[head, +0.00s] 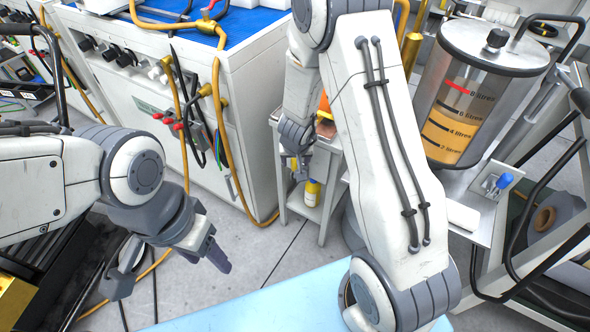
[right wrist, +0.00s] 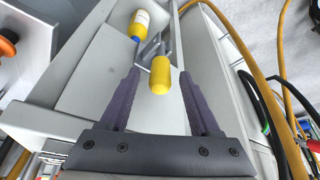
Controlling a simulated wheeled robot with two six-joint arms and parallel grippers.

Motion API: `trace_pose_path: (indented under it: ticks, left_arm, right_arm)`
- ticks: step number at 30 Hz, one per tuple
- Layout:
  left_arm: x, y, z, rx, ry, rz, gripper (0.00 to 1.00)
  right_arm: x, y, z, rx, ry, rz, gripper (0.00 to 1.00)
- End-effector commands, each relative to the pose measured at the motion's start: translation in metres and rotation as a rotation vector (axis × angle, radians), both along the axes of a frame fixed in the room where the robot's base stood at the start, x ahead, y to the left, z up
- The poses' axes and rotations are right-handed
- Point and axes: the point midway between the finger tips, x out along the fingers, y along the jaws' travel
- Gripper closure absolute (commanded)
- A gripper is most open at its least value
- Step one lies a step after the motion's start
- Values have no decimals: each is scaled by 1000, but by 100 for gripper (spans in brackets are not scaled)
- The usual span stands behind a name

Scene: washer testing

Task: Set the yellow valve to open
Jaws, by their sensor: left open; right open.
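My right gripper (head: 296,166) is open beside the machine, over a small grey stand. In the right wrist view a yellow cylindrical end (right wrist: 160,76) appears between the open fingers (right wrist: 160,84); I cannot tell its distance, and no contact shows. My left gripper (head: 219,262) is open and empty, low over the floor at the left, its fingers overlapping in view.
The white machine (head: 255,85) carries hoses and red-handled fittings (head: 168,118). A steel tank (head: 478,90) with a litre scale stands at the right. Bare floor (head: 235,285) lies between my arms.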

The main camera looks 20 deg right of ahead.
Motion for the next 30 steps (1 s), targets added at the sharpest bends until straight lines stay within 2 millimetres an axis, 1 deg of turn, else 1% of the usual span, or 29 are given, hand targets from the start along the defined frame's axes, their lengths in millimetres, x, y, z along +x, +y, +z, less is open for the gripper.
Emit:
trace_pose_path:
  ticks: [1, 3, 7, 14, 15, 17, 18, 20, 30]
  left_arm:
    - [0, 0, -8, 0, 0, 0, 43]
    - [0, 0, -11, 0, 0, 0, 43]
    - [0, 0, -12, 0, 0, 0, 43]
    - [0, 0, -12, 0, 0, 0, 43]
    - [0, 0, -12, 0, 0, 0, 43]
    - [0, 0, -12, 0, 0, 0, 43]
    - [0, 0, -12, 0, 0, 0, 43]
    - [0, 0, -12, 0, 0, 0, 43]
    - [0, 0, -12, 0, 0, 0, 43]
  right_arm:
    - [2, -1, -10, 0, 0, -1, 37]
    - [5, -1, -14, 1, 1, -1, 37]
    - [7, -2, -18, 1, 0, 0, 37]
    - [7, -2, -17, 1, 0, 0, 37]
    - [7, -2, -17, 1, 0, 0, 41]
    - [7, -2, -17, 1, 0, 0, 64]
    - [7, -2, -17, 1, 0, 0, 79]
    - [7, -2, -17, 1, 0, 0, 100]
    - [7, -2, -17, 1, 1, 0, 100]
